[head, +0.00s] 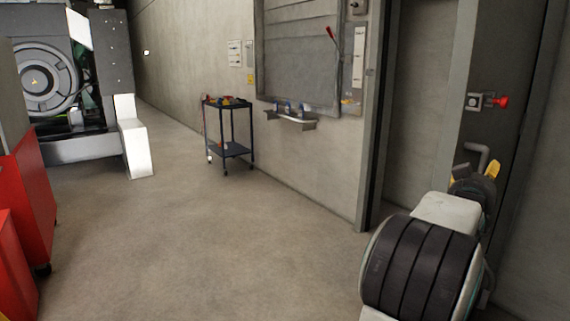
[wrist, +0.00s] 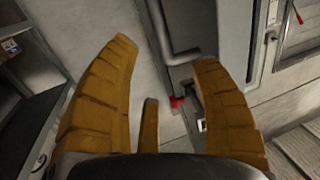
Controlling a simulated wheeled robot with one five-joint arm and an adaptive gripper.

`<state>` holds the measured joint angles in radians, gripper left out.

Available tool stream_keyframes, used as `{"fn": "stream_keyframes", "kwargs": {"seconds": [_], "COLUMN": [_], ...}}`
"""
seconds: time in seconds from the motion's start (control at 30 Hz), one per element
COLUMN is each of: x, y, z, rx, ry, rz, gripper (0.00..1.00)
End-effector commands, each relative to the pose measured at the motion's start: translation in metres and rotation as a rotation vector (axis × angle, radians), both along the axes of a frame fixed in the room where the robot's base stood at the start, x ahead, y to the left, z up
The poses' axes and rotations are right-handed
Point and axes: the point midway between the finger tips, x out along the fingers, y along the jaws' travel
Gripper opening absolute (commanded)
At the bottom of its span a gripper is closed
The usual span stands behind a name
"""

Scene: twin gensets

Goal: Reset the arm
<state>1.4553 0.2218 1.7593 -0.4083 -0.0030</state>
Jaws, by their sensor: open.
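My gripper (head: 476,172) is at the right of the head view, in front of a dark grey door. Its yellow fingers are spread wide with nothing between them. In the wrist view my gripper (wrist: 163,52) is also open and empty. A grey bar handle (head: 478,149) shows just above the fingers; the same handle (wrist: 172,40) lies beyond the fingertips in the wrist view. I cannot tell whether a finger touches it. A red knob (head: 501,101) on a small latch sits higher on the door, and a red piece (wrist: 177,102) shows between the fingers in the wrist view.
A doorway frame (head: 375,130) stands left of my arm. A blue cart (head: 229,135) with items on top stands by the wall, beside a wall shelf (head: 290,119). Red cabinets (head: 33,190) and a genset (head: 45,80) are at left. The middle floor is clear.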

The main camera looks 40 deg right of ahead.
Motion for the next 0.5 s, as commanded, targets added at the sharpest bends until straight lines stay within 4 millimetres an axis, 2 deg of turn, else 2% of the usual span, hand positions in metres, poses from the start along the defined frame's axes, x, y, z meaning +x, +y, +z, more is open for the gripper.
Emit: {"fn": "stream_keyframes", "kwargs": {"seconds": [0.2,0.3,0.37,0.47,0.5], "x": [0.0,0.008,0.021,0.055,0.072], "y": [0.0,0.003,0.009,0.027,0.038], "z": [0.0,0.002,0.004,0.008,0.009], "rx": [0.001,0.011,0.026,0.075,0.103], "ry": [0.0,0.001,0.004,0.013,0.02], "rz": [0.001,0.015,0.037,0.099,0.133], "gripper": [0.58,0.58,0.58,0.58,0.58]}}
